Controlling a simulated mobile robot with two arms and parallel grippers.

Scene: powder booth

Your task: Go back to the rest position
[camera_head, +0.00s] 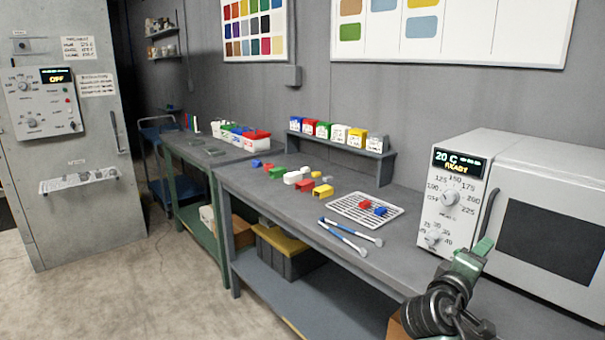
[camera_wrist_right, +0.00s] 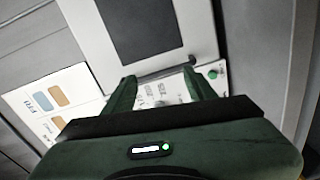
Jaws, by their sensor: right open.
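My right gripper (camera_head: 476,256) shows at the lower right of the head view, in front of the white bench oven (camera_head: 480,157). In the right wrist view my gripper (camera_wrist_right: 160,78) has its two green fingers spread apart with nothing between them. The oven's dark door window (camera_wrist_right: 143,30) and its control panel lie beyond the fingers there. The oven door looks closed, and its display (camera_head: 459,162) reads 20 C and READY. I cannot tell whether a fingertip touches the oven. My left gripper is not in view.
The grey workbench (camera_head: 270,195) holds several coloured blocks, a wire rack (camera_head: 345,211) with red and blue pieces, and blue-handled tongs (camera_head: 350,238). Concrete floor (camera_head: 130,285) is clear at left.

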